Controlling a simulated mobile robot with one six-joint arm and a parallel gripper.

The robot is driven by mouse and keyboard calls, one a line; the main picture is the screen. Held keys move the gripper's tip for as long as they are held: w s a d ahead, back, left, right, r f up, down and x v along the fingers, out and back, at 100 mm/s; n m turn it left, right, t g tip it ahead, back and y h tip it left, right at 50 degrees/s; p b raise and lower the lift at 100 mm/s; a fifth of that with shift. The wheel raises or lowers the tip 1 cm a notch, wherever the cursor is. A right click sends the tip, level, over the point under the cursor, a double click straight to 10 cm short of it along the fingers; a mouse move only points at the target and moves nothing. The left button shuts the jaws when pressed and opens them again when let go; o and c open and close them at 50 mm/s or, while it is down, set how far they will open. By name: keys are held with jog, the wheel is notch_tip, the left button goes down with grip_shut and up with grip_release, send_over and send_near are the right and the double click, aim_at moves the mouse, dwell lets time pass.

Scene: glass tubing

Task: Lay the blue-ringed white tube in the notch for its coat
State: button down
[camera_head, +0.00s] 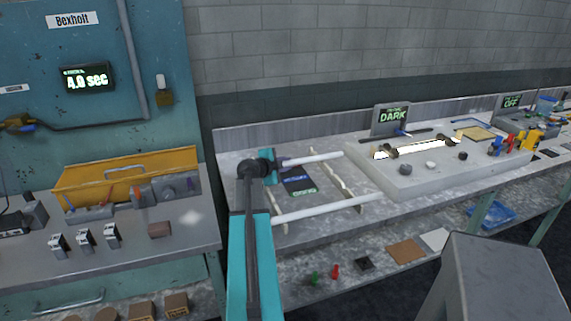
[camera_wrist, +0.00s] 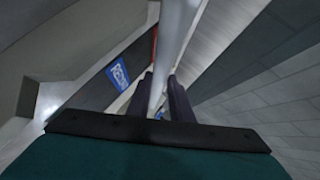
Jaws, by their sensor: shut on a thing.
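My gripper (camera_wrist: 162,98) is shut on a white tube (camera_wrist: 178,30), which runs between its dark fingers and away from the wrist camera. In the head view my gripper (camera_head: 268,158) is over the left part of the bench, and the held tube (camera_head: 315,158) sticks out to the right. I cannot make out a blue ring on it for certain. A notched rail (camera_head: 338,186) stands on the bench below and right of the gripper. A second white tube (camera_head: 325,209) lies near the front of the bench. My arm hides part of the left side.
A dark device with a blue and green screen (camera_head: 299,183) lies between the rails. A grey block (camera_head: 395,180) with a bright glowing tube (camera_head: 415,149) stands to the right, below a "DARK" display (camera_head: 392,116). A yellow bin (camera_head: 125,175) is on the left bench.

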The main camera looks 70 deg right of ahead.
jog(key=shift+f+b, duration=0.5)
jog(key=shift+b, duration=0.6)
jog(key=c, duration=1.6)
grip_release()
jog(key=shift+r+p, duration=0.45)
jog(key=shift+p, duration=0.3)
jog(key=shift+r+p, duration=0.2)
jog(key=shift+p, duration=0.35)
jog(key=b+v, duration=0.3)
jog(key=v, duration=0.9)
jog(key=shift+f, duration=0.1)
